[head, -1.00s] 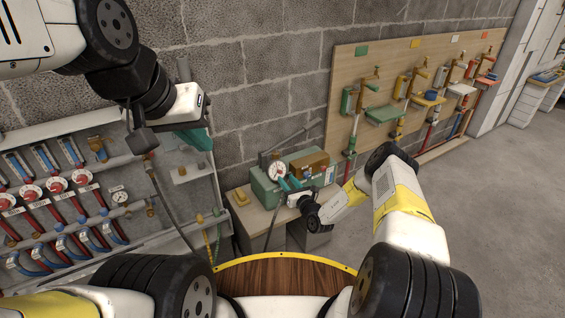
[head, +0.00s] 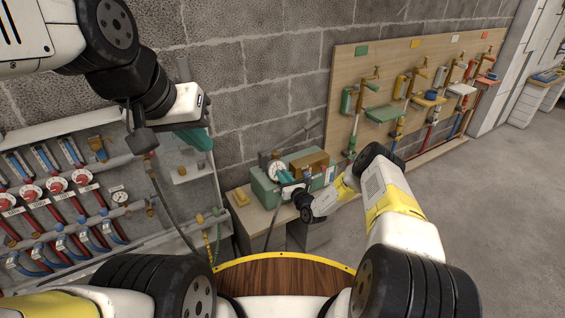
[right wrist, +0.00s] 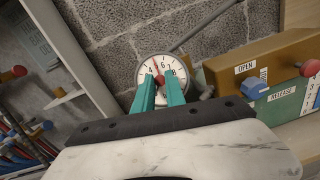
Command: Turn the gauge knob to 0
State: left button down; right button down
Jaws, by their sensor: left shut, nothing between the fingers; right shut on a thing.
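The gauge (head: 275,169) is a round white dial on the green box by the wall. In the right wrist view the dial (right wrist: 146,69) shows black numbers, among them 4, 6 and 8, and a red pointer leaning up and slightly left, between 4 and 6. My right gripper (head: 286,180) is at the dial face. Its teal fingers (right wrist: 160,82) are shut on the small red knob (right wrist: 160,79) at the dial's middle, mostly hidden between the fingertips. My left gripper (head: 199,140) is shut and empty, high in front of the wall, away from the gauge.
The green box (head: 262,190) sits on a small bench, with a brown block (head: 310,163) on it. The right wrist view shows OPEN and RELEASE labels and a blue knob (right wrist: 253,88) close right. A pipe panel (head: 60,200) stands left, a valve board (head: 345,70) right.

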jog(key=shift+n, duration=0.6)
jog(key=n+g, duration=0.3)
jog(key=n, duration=0.6)
jog(key=n+g, duration=0.3)
jog(key=n, duration=0.7)
jog(key=r+n+g, duration=0.1)
jog(key=n+g, duration=0.2)
jog(key=n, duration=0.6)
jog(key=shift+w+d+y, duration=0.2)
jog(key=shift+w+y, duration=0.1)
jog(key=shift+y, duration=0.1)
jog(key=shift+n, duration=0.4)
jog(key=c, duration=1.4)
grip_release()
